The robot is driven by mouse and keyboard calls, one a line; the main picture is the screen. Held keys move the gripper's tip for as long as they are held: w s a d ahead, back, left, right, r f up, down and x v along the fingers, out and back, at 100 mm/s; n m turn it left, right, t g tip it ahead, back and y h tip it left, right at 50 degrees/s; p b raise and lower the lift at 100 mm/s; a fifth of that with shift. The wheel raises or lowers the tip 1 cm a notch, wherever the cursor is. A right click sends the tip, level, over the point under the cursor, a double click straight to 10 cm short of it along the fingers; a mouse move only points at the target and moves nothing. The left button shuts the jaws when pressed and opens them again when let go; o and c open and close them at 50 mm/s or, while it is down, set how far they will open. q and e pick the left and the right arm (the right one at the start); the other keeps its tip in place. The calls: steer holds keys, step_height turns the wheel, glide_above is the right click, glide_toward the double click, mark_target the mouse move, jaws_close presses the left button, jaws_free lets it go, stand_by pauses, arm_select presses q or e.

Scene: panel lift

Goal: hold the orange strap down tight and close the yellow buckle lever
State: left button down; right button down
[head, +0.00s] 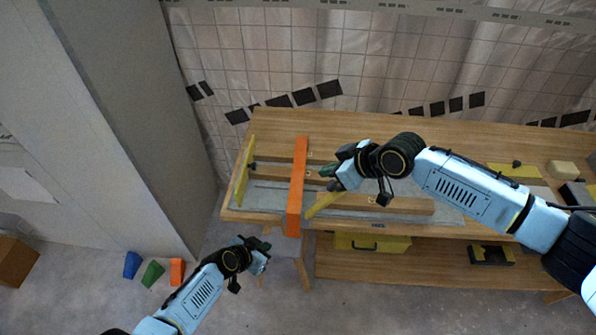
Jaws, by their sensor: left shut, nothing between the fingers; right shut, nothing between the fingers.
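The orange strap (297,180) runs across the workbench from back to front, over wooden panels, and its lower end hangs past the front edge. A yellow bar, which looks like the buckle lever (322,204), sticks out just right of the strap, pointing up and right. My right gripper (328,178) is shut and empty, over the panels right of the strap and close to the lever; whether it touches the lever I cannot tell. My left gripper (264,248) is shut and empty, in front of the bench, below and left of the strap's hanging end.
The wooden bench (400,125) has a yellow upright bar (243,172) at its left end. A yellow case (372,242) stands on the lower shelf. Blue, green and orange blocks (153,273) lie on the floor at left. A grey wall (110,110) stands left.

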steer(key=shift+a+r, duration=0.1)
steer(key=shift+a, duration=0.05)
stand_by(0.4)
step_height(320, 180, up, 10)
steer(key=a, duration=0.2)
steer(key=shift+r, duration=0.15)
stand_by(1.1)
steer(key=shift+a, duration=0.1)
arm_select(q)
step_height(320, 180, up, 9)
stand_by(1.3)
stand_by(0.4)
